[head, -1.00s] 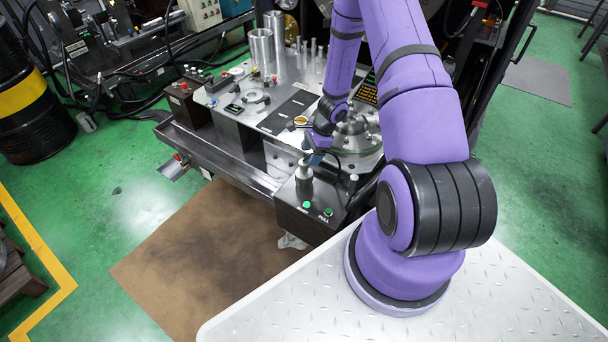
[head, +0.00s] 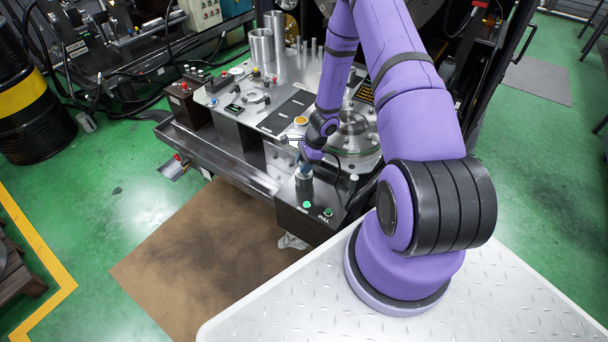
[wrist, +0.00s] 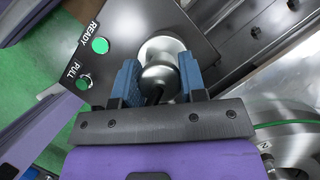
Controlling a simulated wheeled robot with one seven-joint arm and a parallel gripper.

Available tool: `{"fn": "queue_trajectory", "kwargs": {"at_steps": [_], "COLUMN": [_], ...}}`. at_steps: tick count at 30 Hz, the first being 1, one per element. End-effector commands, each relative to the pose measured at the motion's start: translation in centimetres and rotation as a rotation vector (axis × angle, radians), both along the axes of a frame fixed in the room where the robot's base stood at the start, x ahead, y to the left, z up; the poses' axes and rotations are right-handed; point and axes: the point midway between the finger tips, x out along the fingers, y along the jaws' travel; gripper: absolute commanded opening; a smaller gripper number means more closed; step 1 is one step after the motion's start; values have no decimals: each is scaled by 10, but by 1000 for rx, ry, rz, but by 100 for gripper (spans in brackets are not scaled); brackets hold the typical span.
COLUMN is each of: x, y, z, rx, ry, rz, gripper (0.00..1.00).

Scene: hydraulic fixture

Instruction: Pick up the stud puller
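In the wrist view the puller (wrist: 158,72) sits between the two blue fingers of my gripper (wrist: 160,82). The fingers are apart, one on each side of it, with little gap; I cannot tell whether they touch it. In the head view my gripper (head: 305,167) is just above the puller and covers its top.
The box carries green READY (wrist: 100,45) and PULL (wrist: 84,82) buttons beside the puller. A round metal flange (head: 354,142) lies behind and right. Steel cylinders (head: 262,47) and several thin studs stand further back. Left of the box, a metal rail edges the fixture.

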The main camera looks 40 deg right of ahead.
Motion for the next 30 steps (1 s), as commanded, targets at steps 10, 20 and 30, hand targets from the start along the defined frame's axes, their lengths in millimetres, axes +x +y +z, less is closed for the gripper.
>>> {"fn": "queue_trajectory", "kwargs": {"at_steps": [10,20,30], "x": [1,1,1], "y": [0,1,0], "z": [1,12,64], "rx": [1,0,-1], "ry": [-2,-2,-4], "rz": [1,2,3], "gripper": [0,0,0]}}
